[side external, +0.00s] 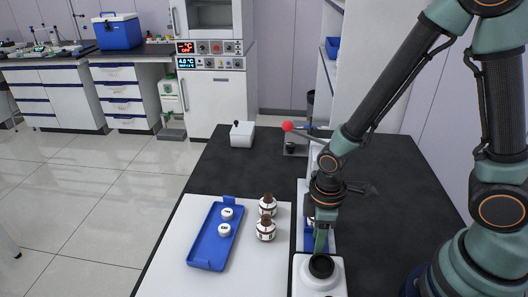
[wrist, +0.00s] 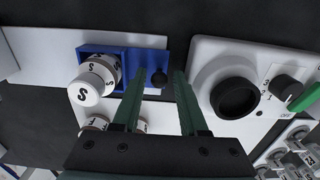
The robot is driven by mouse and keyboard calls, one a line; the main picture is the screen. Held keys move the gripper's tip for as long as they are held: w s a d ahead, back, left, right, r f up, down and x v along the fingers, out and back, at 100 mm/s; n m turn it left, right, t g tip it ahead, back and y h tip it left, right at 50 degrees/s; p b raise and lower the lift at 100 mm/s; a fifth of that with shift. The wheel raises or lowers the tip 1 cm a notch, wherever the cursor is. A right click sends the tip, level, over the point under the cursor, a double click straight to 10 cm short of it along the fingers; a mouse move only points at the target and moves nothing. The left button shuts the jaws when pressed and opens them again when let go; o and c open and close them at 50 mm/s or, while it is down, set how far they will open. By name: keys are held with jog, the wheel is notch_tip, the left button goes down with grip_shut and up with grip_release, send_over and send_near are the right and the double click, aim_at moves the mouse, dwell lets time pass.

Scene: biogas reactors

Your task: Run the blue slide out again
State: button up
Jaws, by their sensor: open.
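The blue slide (wrist: 149,58) lies in the wrist view on a white strip (wrist: 33,55).
A white unit (wrist: 208,52) with a round black well (wrist: 235,97) and a dial (wrist: 287,88) stands close right of my fingers. A blue tray (side external: 207,262) with white-capped items and two brown-topped bottles (side external: 266,230) stand left. A white box (side external: 242,140) and a red ball (side external: 287,126) are farther back.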

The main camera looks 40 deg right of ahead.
jog(key=shift+r, duration=3.8)
jog(key=shift+w, duration=0.1)
jog(key=w+d+r+m+t, duration=0.1)
jog(key=d+r+m+t, duration=0.1)
jog(key=d+r+m, duration=0.2)
jog(key=w+d+r+m+t, duration=0.1)
jog(key=d+r+m+t, duration=0.2)
jog(key=r, duration=0.8)
jog(key=shift+d+r+m+t, duration=0.3)
jog(key=shift+d+m, duration=0.3)
jog(key=shift+m, duration=0.4)
